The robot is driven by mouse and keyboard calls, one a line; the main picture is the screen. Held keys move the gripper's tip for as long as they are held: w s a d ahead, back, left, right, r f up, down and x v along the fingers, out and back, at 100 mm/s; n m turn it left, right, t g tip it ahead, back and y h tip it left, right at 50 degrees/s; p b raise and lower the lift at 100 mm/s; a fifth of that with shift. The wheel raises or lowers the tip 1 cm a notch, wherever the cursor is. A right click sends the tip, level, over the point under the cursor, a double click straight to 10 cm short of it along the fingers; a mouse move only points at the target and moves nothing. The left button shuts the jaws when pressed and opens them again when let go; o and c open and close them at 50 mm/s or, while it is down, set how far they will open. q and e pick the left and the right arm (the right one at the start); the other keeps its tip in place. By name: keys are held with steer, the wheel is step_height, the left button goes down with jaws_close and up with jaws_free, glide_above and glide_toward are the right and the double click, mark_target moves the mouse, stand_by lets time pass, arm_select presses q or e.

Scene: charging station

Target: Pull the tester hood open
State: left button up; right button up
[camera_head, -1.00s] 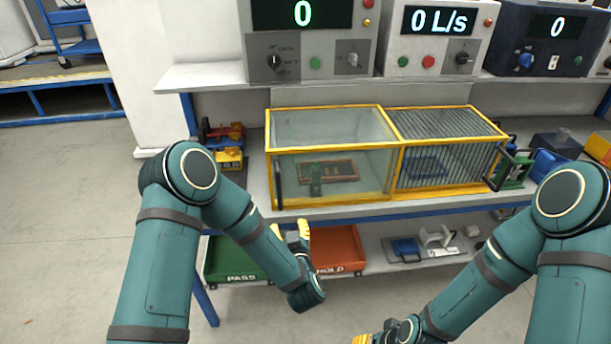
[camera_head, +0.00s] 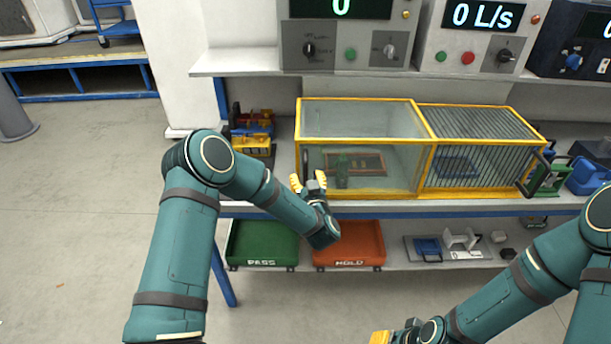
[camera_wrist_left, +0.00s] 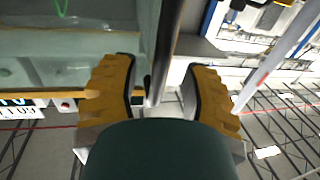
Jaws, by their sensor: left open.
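The tester hood is a yellow-framed box with a clear glass left part (camera_head: 375,122) and a barred right part (camera_head: 480,122). A dark upright handle bar is at its left front edge, mostly hidden behind my left gripper (camera_head: 308,182) in the head view. That gripper is open, its yellow fingers pointing at the hood's lower left front corner. In the left wrist view the dark bar (camera_wrist_left: 167,45) runs between the open fingers (camera_wrist_left: 162,88); contact cannot be told. Another dark handle (camera_head: 534,178) is at the barred part's right end. My right gripper (camera_head: 382,337) shows only partly at the bottom edge.
Green PASS (camera_head: 262,262) and red HOLD (camera_head: 348,257) trays sit on the lower shelf. Small yellow and blue items (camera_head: 252,135) stand left of the hood; a green fixture (camera_head: 553,180) stands right. Meters (camera_head: 345,45) line the shelf above. Floor on the left is clear.

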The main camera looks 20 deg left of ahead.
arm_select(q)
steer(key=shift+x, duration=0.85)
steer(key=shift+o, duration=0.2)
jaws_close()
steer(key=shift+d, duration=0.15)
